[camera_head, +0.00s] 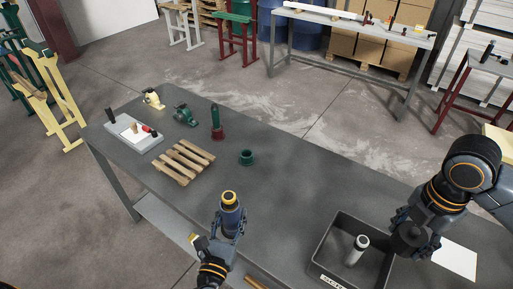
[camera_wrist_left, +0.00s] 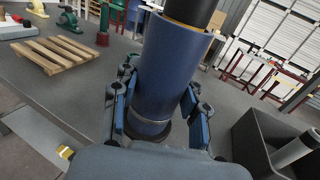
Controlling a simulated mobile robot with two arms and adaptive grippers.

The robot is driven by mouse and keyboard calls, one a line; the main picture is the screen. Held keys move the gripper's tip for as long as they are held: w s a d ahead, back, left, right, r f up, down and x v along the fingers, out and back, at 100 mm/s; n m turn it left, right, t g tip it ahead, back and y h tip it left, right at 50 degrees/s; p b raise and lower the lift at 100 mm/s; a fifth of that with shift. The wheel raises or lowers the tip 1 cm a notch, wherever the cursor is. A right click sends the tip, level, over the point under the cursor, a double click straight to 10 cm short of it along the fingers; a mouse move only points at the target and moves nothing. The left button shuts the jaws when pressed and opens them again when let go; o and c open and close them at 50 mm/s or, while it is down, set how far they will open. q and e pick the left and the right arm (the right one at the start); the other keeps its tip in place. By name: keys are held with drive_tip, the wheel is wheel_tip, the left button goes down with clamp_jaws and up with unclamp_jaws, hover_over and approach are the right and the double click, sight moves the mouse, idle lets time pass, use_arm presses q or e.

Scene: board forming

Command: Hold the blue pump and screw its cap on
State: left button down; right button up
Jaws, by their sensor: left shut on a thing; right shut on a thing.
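The blue pump (camera_head: 231,216) stands upright in my left gripper (camera_head: 228,232), above the near edge of the table. Its top shows an orange ring and a dark centre. In the left wrist view the blue pump body (camera_wrist_left: 170,75) fills the middle, with the fingers of my left gripper (camera_wrist_left: 155,120) shut on both sides of it. A dark part rises from its top. My right gripper (camera_head: 410,236) is at the right, beside the grey bin, shut on a dark round piece (camera_head: 407,240), which looks like the cap. The two grippers are well apart.
The grey bin (camera_head: 322,262) holds a white and dark cylinder (camera_head: 357,249). A wooden pallet (camera_head: 184,162), green ring (camera_head: 247,157), red and green part (camera_head: 216,124), green pump (camera_head: 184,116) and tray (camera_head: 126,140) stand farther back. A white sheet (camera_head: 455,259) lies right. The table's middle is clear.

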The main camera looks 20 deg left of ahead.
sight(229, 225)
use_arm(q)
drive_tip(key=shift+r, duration=0.1)
